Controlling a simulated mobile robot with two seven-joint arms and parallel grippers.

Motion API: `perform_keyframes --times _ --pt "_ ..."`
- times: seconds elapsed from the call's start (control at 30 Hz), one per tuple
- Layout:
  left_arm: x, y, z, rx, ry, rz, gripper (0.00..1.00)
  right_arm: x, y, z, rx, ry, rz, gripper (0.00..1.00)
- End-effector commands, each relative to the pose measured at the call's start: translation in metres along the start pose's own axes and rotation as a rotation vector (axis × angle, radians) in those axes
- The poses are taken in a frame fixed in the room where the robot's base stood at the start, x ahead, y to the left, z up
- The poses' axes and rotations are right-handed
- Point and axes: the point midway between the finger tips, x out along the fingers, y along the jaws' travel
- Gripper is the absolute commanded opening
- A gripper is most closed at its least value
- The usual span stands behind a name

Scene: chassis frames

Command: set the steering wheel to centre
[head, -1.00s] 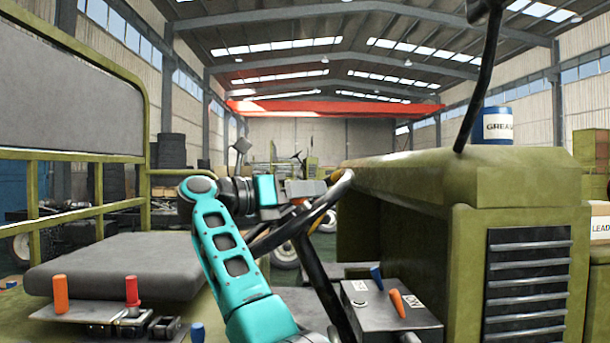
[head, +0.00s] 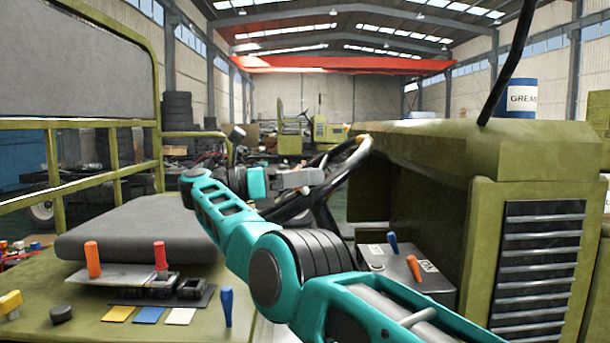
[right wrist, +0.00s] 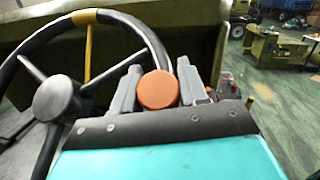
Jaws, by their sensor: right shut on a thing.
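The steering wheel (head: 345,158) has a dark rim and stands tilted between the seat and the green hood in the head view. A thin yellow bar shows behind the spokes. My right gripper (head: 303,183) is at the near side of the wheel. In the wrist view its fingers are shut on a round orange knob (right wrist: 158,90) by the rim. The knob is mostly hidden in the head view. My left gripper is out of view.
The grey seat (head: 140,240) and a panel with orange and red levers (head: 160,255) lie left of my arm. A console (head: 420,284) with blue and orange levers stands right of it. The green hood (head: 500,150) bounds the right side.

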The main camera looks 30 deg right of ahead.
Motion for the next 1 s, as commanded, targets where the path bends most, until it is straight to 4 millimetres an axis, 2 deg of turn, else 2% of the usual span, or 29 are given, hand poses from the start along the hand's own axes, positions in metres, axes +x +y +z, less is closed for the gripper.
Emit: perform_keyframes --times 0.27,0.3,0.47,1.0 --pt "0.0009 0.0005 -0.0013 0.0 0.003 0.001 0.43 -0.0015 0.0004 -0.0015 -0.002 -0.003 0.003 0.0" --pt "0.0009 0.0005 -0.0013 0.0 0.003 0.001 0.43 -0.0016 0.0003 -0.0016 -0.002 -0.003 0.003 0.47" --pt "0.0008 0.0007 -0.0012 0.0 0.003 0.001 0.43 -0.0014 0.0002 -0.0012 -0.002 -0.002 0.002 0.62" --pt "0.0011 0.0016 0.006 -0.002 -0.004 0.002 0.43 0.0018 0.0009 -0.003 0.0 -0.001 0.0 0.63"
